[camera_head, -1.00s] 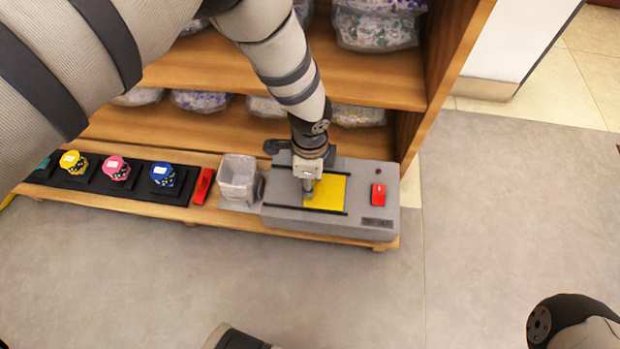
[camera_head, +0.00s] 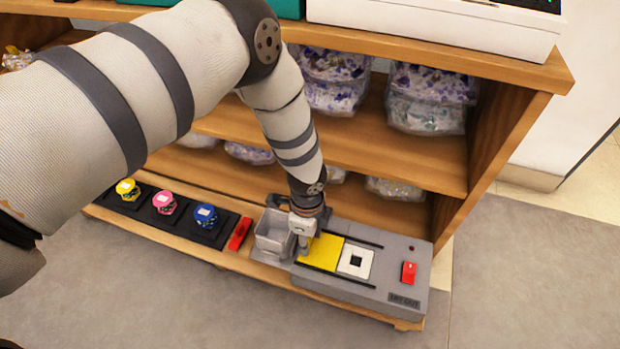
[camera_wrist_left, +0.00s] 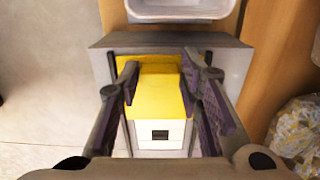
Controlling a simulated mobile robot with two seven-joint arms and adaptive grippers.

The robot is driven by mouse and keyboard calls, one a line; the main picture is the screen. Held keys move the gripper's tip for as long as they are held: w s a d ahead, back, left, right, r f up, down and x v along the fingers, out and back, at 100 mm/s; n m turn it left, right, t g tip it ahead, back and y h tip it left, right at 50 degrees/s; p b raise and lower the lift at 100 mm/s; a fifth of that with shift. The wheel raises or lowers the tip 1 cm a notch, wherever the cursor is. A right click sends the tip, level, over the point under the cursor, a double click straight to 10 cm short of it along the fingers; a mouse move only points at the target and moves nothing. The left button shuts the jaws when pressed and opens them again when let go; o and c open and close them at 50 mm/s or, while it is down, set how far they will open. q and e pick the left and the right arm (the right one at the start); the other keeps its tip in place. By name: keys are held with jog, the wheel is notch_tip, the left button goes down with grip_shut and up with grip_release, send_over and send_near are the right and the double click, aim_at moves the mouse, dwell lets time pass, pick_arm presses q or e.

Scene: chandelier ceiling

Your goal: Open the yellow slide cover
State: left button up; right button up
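The yellow slide cover (camera_head: 322,252) lies on a grey box (camera_head: 390,298) between two dark rails. To its right a white panel with a black square hole (camera_head: 356,262) is exposed. The left wrist view also shows the yellow cover (camera_wrist_left: 153,88) and the white panel (camera_wrist_left: 160,144). My left gripper (camera_head: 304,246) is down at the cover's left end. In the left wrist view its two fingers (camera_wrist_left: 158,64) stand apart with yellow between them; I cannot tell whether they touch the cover. My right gripper is not in view.
A grey bin (camera_head: 272,236) stands just left of the box. A red switch (camera_head: 408,273) is on the box's right side. A red object (camera_head: 239,233) and yellow, pink and blue items on black stands sit farther left. Shelves with bagged goods rise behind.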

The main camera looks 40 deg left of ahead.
pick_arm(q)
jog(key=shift+o, duration=0.8)
jog(key=shift+r, duration=0.1)
notch_tip(320, 180, up, 12)
